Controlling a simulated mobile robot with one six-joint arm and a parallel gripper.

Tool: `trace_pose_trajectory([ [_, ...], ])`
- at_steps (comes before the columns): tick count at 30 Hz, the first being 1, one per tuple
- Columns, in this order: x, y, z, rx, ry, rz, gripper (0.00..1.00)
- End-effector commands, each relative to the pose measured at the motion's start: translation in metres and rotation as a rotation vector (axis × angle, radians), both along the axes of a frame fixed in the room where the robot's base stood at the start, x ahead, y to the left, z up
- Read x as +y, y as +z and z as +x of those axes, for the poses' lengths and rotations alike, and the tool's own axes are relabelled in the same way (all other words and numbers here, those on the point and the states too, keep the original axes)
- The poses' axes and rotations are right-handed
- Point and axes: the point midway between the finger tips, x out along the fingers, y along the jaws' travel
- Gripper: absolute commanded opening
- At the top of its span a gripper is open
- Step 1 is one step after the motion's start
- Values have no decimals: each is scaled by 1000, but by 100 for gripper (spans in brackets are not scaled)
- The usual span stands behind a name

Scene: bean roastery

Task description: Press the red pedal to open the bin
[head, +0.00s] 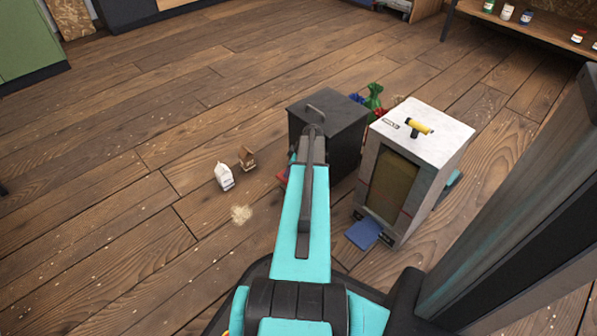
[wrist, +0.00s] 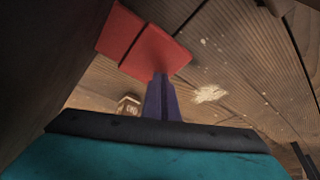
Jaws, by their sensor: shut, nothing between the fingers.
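The red pedal (wrist: 150,48) fills the upper middle of the wrist view. In the head view only a small red edge of it (head: 282,177) shows at the foot of the dark bin (head: 345,123), left of my arm. The dark bin's lid looks closed. My gripper (wrist: 160,76) is shut and empty, its fingertips overlapping the pedal's near edge in the wrist view. I cannot tell whether they touch it. In the head view my arm hides the gripper.
A white bin (head: 446,133) with a blue pedal (head: 363,233) stands right of the dark bin. Colored bags (head: 375,98) lie behind them. A small white carton (head: 224,176), a brown one (head: 247,158) and a pale spill (head: 241,214) are on the floor to the left. Open floor lies farther left.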

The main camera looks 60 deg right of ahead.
Motion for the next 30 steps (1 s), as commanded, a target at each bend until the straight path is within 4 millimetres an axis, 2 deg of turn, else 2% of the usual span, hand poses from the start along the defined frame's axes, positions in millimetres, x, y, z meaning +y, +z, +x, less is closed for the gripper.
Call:
trace_pose_trajectory([
  [30,0,-30,0,0,0,0,0],
])
